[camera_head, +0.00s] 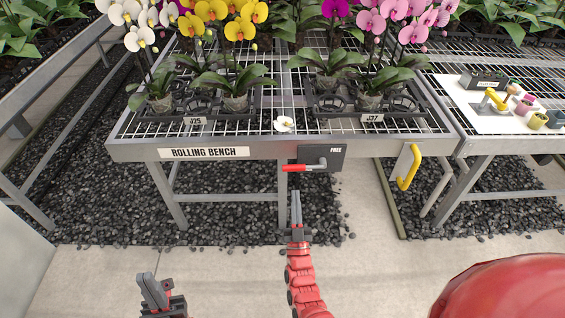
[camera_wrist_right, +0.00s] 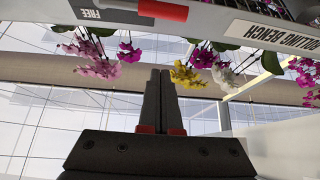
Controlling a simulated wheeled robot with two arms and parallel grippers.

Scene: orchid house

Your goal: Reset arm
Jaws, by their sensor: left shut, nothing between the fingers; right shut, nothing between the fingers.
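My right gripper (camera_head: 296,196) is shut and empty. It points up, in front of the rolling bench and below the red-handled lever (camera_head: 306,167) on its front edge, with a gap between them. In the right wrist view the shut fingers (camera_wrist_right: 159,74) show in the middle, with the red handle (camera_wrist_right: 163,10) at the top edge, apart from them. My left gripper (camera_head: 152,280) is shut and empty, low at the left over the concrete floor, touching nothing.
The rolling bench (camera_head: 265,152) carries trays of potted orchids and a fallen white bloom (camera_head: 284,124). A yellow handle (camera_head: 408,168) hangs at its right end. A second bench at right holds a white mat (camera_head: 472,103) with small pots and tools. Open concrete (camera_head: 220,270) lies in front.

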